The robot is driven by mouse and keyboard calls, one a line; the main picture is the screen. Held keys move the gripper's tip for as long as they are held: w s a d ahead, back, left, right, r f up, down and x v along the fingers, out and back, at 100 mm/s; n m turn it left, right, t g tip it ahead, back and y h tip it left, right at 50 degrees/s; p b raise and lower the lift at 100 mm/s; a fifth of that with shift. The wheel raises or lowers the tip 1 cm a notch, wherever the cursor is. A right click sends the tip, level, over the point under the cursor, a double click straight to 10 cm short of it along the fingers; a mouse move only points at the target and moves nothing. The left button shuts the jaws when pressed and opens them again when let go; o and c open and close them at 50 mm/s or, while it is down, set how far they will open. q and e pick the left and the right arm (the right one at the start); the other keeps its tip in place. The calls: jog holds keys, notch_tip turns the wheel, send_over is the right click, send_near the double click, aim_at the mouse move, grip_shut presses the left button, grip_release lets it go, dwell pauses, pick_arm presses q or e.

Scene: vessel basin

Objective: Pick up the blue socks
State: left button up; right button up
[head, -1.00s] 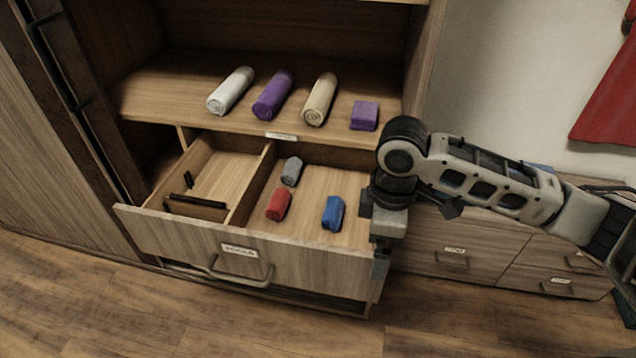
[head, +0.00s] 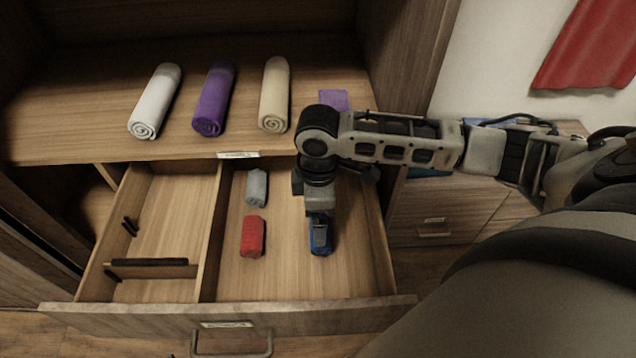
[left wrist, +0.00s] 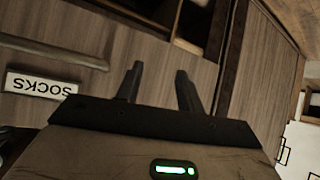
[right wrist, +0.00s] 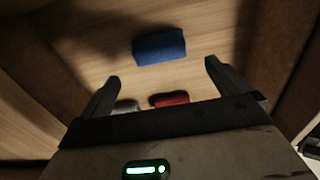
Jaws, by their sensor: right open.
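The blue socks (head: 321,249), a small rolled bundle, lie in the right compartment of the open drawer (head: 345,272). My right gripper (head: 320,222) points down over them and partly hides them in the head view. In the right wrist view, the blue socks (right wrist: 158,46) lie beyond the open fingertips of my right gripper (right wrist: 160,78), with nothing between the fingers. My left gripper (left wrist: 160,70) shows only in the left wrist view; its fingers are apart and empty, in front of a wooden drawer front labelled SOCKS (left wrist: 40,87).
Red socks (head: 253,237) and grey socks (head: 257,188) lie left of the blue ones. A divider (head: 209,240) bounds the compartment. Rolled white (head: 155,102), purple (head: 213,100) and beige towels (head: 274,95) and a folded purple cloth (head: 334,100) lie on the shelf above.

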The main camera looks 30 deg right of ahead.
notch_tip(320, 180, down, 8)
jog(key=shift+r, duration=0.1)
dwell(0.4)
jog(key=c, duration=1)
